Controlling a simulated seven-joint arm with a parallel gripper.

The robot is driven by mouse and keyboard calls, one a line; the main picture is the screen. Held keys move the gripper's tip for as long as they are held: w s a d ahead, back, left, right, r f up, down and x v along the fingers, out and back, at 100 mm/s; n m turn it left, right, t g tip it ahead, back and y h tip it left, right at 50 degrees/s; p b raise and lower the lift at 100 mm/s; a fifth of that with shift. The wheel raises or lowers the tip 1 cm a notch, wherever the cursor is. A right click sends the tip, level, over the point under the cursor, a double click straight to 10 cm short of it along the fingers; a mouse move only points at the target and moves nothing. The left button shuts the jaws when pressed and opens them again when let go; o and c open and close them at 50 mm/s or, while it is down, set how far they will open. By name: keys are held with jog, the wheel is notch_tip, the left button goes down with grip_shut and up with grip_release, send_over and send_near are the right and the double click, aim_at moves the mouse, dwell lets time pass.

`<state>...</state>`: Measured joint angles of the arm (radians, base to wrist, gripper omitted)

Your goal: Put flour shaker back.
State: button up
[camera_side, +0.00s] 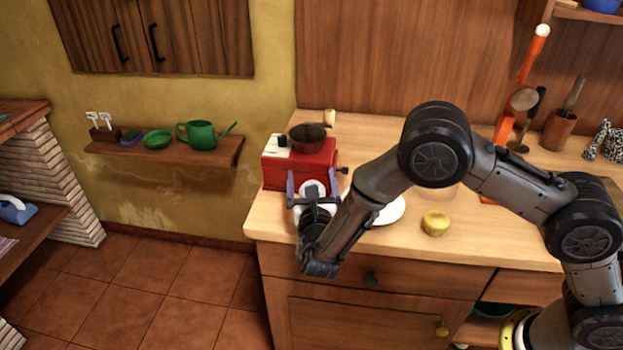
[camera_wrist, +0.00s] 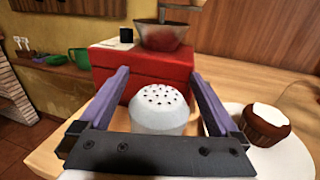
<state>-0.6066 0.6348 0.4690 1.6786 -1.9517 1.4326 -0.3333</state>
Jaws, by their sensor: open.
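The flour shaker (camera_wrist: 158,108) is white with a rounded top full of small holes. It stands upright on the counter in front of the red box (camera_wrist: 140,70). In the side view the shaker (camera_side: 313,188) is partly covered by my gripper. My gripper (camera_side: 312,182) is open, with one purple finger on each side of the shaker. In the wrist view my gripper's fingers (camera_wrist: 158,82) reach past the shaker toward the box, with gaps beside it. The shaker's lower part is hidden by the gripper's dark crossbar.
A dark pan (camera_side: 308,137) and a white item (camera_side: 277,143) sit on the red box. A white plate (camera_wrist: 290,160) with a brown, white-topped cake (camera_wrist: 266,122) is close right of my gripper. A yellow item (camera_side: 436,223) lies farther right. The counter's front edge (camera_side: 262,241) is near.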

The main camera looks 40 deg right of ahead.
jog(key=shift+r, duration=0.2)
jog(key=v, duration=1.2)
jog(key=s+d+r+m+g+h, duration=0.1)
jog(key=s+d+r+m+g, duration=0.3)
jog(key=d, duration=0.3)
jog(key=s+d+r+m+g, duration=0.2)
jog(key=d+m+g, duration=0.2)
jog(key=d+m, duration=0.15)
jog(key=s+d+r+m+g+h, duration=0.1)
jog(key=s+d+r+m+g, duration=0.15)
jog(key=d+m, duration=0.35)
jog(key=s+d+m+g+y, duration=0.35)
jog(key=s+m+y, duration=0.25)
jog(key=s, duration=0.5)
jog(key=s+a+r+m+t+y, duration=0.3)
jog(key=s+m+t+y, duration=0.1)
jog(key=s+m, duration=0.3)
jog(key=shift+a+r+m+y, duration=0.35)
jog(key=shift+m+y, duration=0.2)
jog(key=shift+y, duration=0.25)
